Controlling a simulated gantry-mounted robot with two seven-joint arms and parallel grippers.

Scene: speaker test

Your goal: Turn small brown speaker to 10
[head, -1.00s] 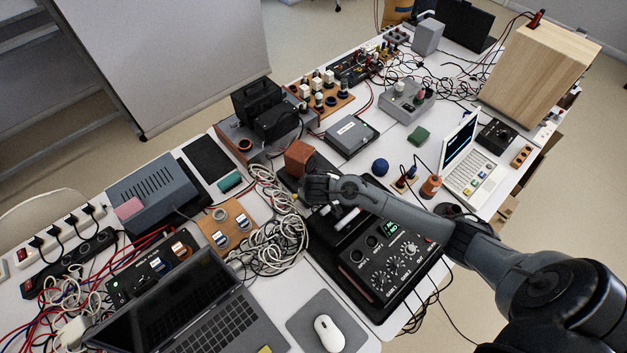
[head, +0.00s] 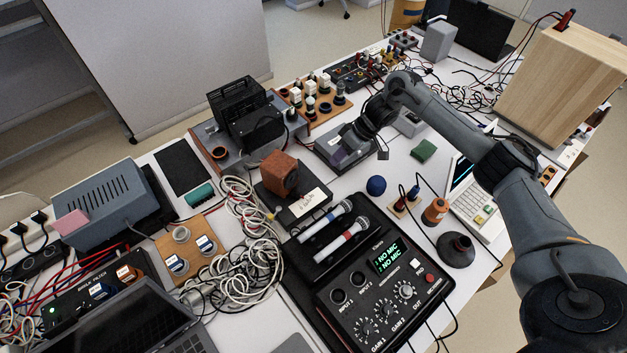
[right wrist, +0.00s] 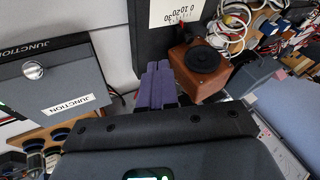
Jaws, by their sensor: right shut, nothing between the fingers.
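The small brown speaker (head: 279,172) is a wooden cube on a dark base with a white label, left of centre in the head view. In the right wrist view the brown speaker (right wrist: 203,82) has a round black part on top. Beside it lies a white scale strip (right wrist: 186,11) with printed numbers; the visible ones read 0, 10, 20, 30. My right gripper (head: 355,132) is above a grey box, apart from the speaker, behind it and to its right. Its purple fingers (right wrist: 158,84) are closed together and empty. My left gripper is not in view.
The grey junction box (head: 334,153) lies under my right gripper. A black mixer (head: 385,290) with two microphones stands in front, and tangled white cables (head: 238,245) lie left of it. A blue ball (head: 376,185) and green block (head: 423,150) stand to the right.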

